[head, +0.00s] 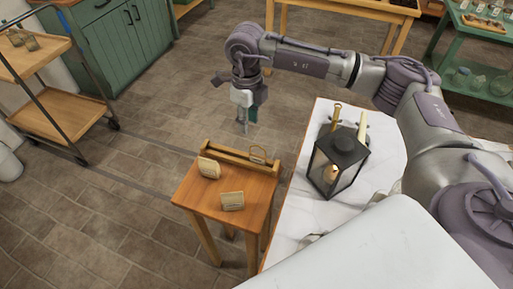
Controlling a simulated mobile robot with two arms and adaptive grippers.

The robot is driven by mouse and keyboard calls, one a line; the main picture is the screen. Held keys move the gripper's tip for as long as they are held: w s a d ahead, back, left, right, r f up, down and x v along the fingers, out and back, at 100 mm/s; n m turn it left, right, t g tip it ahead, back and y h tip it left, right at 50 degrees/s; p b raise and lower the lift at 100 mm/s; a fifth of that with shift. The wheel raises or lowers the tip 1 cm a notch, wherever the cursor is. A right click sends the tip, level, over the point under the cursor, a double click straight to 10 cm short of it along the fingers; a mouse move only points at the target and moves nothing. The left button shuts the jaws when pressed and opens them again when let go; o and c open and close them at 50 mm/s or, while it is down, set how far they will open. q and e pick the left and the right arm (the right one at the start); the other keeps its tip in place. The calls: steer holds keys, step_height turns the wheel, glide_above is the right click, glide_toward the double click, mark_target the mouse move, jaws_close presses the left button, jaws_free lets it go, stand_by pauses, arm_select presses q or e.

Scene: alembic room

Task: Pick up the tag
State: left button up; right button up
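A small wooden table (190,190) stands in the middle of the view. A cream tag-like card (209,168) leans at the left end of a wooden rack (235,159) on it. A second cream card (232,201) sits near the table's front edge. A small rounded item (258,154) is at the rack's right end. I cannot tell which of these is the tag. My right gripper (243,128) points down above and behind the rack, apart from the cards. Its fingers are too small to read. My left gripper is out of view.
A white-topped table (285,240) to the right bears a black lantern (340,155). A wooden trolley (72,112) stands at left, with green cabinets (125,45) behind. A green shelf (465,62) is at upper right. The tiled floor between is clear.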

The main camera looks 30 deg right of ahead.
steer(key=p, duration=0.1)
glide_above(258, 155)
steer(key=w+a, duration=0.2)
steer(key=f, duration=0.6)
steer(key=shift+w+d, duration=0.1)
steer(key=shift+d, duration=0.1)
steer(key=shift+f, duration=0.4)
steer(key=shift+f+p, duration=0.35)
steer(key=shift+f, duration=0.25)
step_height(258, 155, down, 4)
steer(key=shift+d+r+p, duration=0.1)
steer(key=shift+r+p, duration=0.1)
steer(key=shift+p, duration=0.4)
steer(key=shift+f, duration=0.4)
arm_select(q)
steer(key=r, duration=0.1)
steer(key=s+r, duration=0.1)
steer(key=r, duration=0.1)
arm_select(e)
jaws_close()
